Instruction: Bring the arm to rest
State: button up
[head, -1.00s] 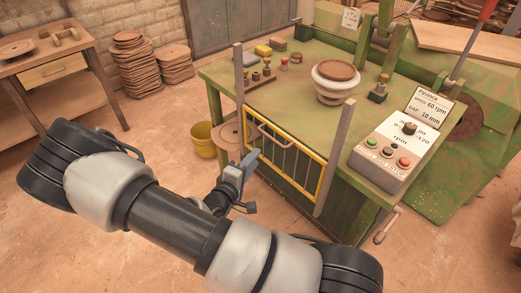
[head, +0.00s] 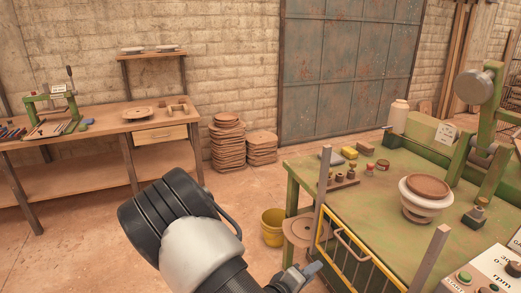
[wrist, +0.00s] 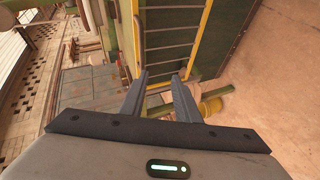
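My arm crosses the bottom of the head view, with its black and pale-grey links in the foreground. My gripper (head: 304,273) is at the lower edge of that view, just left of the yellow barred guard (head: 348,262) on the green press table. In the wrist view my gripper (wrist: 159,76) shows two grey fingers spread apart with nothing between them. The yellow guard (wrist: 206,30) lies beyond the fingertips there. I cannot tell the exact gap between fingers and guard. Most of my forearm is cut off by the head picture's lower edge.
The green table (head: 375,205) holds a white bowl with a brown disc (head: 427,187). A yellow bucket (head: 272,227) stands on the floor beside it. A wooden workbench (head: 95,128) and stacked discs (head: 228,142) are behind. Floor between bench and table is mostly open.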

jog(key=w+a+r+m+g+y, duration=0.2)
jog(key=a+r+m+y, duration=0.2)
jog(key=a+r+y, duration=0.7)
jog(key=s+a+r+y, duration=0.1)
jog(key=s+r, duration=0.2)
jog(key=r, duration=0.2)
jog(key=s+r+y, duration=0.1)
jog(key=s+r, duration=0.2)
jog(key=r, duration=0.3)
jog(key=s+d+r+m+g+h, duration=0.1)
jog(key=s+d+r, duration=0.35)
jog(key=s, duration=0.35)
jog(key=s+d+r+m+g+h, duration=0.1)
jog(key=s+d+r+h, duration=0.1)
jog(key=s+d+r, duration=0.45)
notch_tip(320, 180, up, 11)
jog(key=s+a+p, duration=0.1)
jog(key=s+p, duration=0.1)
jog(key=p, duration=1.2)
jog(key=shift+a+r, duration=0.15)
jog(key=shift+a, duration=0.2)
jog(key=shift+d, duration=0.1)
